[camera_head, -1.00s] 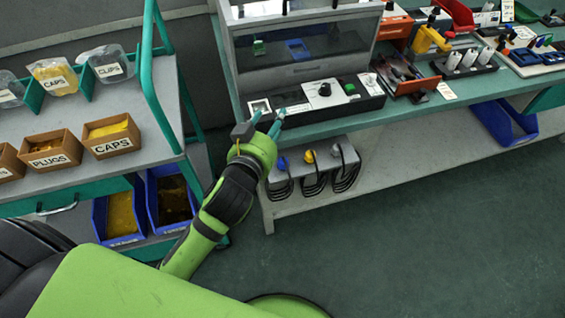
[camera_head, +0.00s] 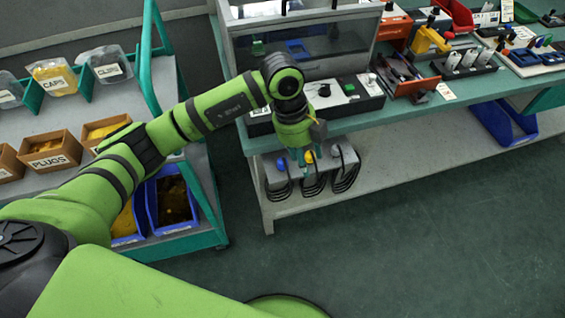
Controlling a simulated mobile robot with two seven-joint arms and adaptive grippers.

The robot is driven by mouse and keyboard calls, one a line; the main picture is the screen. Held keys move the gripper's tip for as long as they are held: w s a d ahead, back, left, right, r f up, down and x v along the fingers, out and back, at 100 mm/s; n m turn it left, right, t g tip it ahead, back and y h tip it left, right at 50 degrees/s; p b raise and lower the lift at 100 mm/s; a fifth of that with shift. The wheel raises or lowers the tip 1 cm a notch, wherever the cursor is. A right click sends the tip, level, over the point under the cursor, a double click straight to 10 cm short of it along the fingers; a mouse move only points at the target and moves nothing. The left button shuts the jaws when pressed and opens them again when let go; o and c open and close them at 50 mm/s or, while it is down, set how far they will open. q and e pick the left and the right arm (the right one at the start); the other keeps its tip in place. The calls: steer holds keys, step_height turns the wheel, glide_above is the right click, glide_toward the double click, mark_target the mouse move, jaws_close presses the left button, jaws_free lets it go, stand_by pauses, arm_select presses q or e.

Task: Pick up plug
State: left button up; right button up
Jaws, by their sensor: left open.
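A grey block (camera_head: 277,180) on the lower shelf of the bench holds a blue plug (camera_head: 283,163) at left, a yellow plug (camera_head: 309,157) in the middle and another blue plug (camera_head: 335,151) at right. Black cables hang in loops below them. My left gripper (camera_head: 303,162) points down over the block, close to the yellow plug, with its teal fingers apart and nothing seen between them. The fingers partly cover the yellow plug; I cannot tell whether they touch it. A carton labelled PLUGS (camera_head: 49,162) stands on the rack at left. My right gripper is out of view.
The teal bench top (camera_head: 410,107) above the block carries a control box (camera_head: 369,90), an orange tray (camera_head: 415,88) and several tools. The rack at left holds cartons and blue bins (camera_head: 170,200). The floor at lower right is clear.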

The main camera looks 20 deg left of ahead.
mark_target(283, 160)
arm_select(q)
steer(key=a+y, duration=0.1)
steer(key=a, duration=0.1)
steer(key=w+a+n+y, duration=0.1)
steer(key=a, duration=0.1)
steer(key=a+y, duration=0.1)
steer(key=a, duration=0.1)
steer(key=shift+w+n, duration=0.25)
steer(key=shift+n, duration=0.05)
steer(key=f, duration=0.1)
steer(key=f+p, duration=0.1)
steer(key=f, duration=0.1)
steer(key=w+f, duration=0.1)
steer(key=f, duration=0.1)
steer(key=shift+f, duration=0.75)
jaws_close()
